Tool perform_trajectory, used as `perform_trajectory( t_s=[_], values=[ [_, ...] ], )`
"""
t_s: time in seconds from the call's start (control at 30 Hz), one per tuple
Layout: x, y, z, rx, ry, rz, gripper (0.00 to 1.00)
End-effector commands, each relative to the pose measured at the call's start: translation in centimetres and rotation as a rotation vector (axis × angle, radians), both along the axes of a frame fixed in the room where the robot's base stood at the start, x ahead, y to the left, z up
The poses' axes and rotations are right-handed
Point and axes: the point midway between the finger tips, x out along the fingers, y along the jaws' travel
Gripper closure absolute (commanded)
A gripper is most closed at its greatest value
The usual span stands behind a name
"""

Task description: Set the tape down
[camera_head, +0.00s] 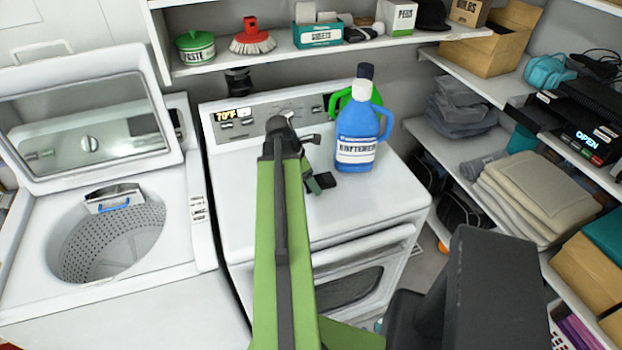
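My green arm reaches from the bottom middle over the top of the white dryer (262,205). My gripper (317,182), small and dark at the arm's far end, is over the dryer top, left of the blue bottle. The arm's end partly hides it, and I cannot tell whether its fingers are open or shut. I cannot clearly make out the tape. A small grey curved piece (285,117) shows at the arm's tip; I cannot tell whether it is the tape or part of my wrist.
A blue softener bottle (357,140) stands on the dryer's back right, with a green container (340,101) behind it. An open washer (60,240) is at left. Loaded shelves run above and along the right, with folded towels (540,185). The dryer's front left top is clear.

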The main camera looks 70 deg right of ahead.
Motion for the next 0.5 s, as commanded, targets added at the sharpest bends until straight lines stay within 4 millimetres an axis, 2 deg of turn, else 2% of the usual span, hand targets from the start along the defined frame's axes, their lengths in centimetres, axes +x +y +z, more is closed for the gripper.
perform_trajectory(
  t_s=[0.17,0.27,0.5],
  values=[
    [0.0,0.0,0.4,0.0,0.0,0.0,0.24],
    [0.3,0.2,1.4,0.0,0.0,0.001,0.24],
    [1.5,1.3,6.1,0.0,0.0,0.003,0.24]
  ],
)
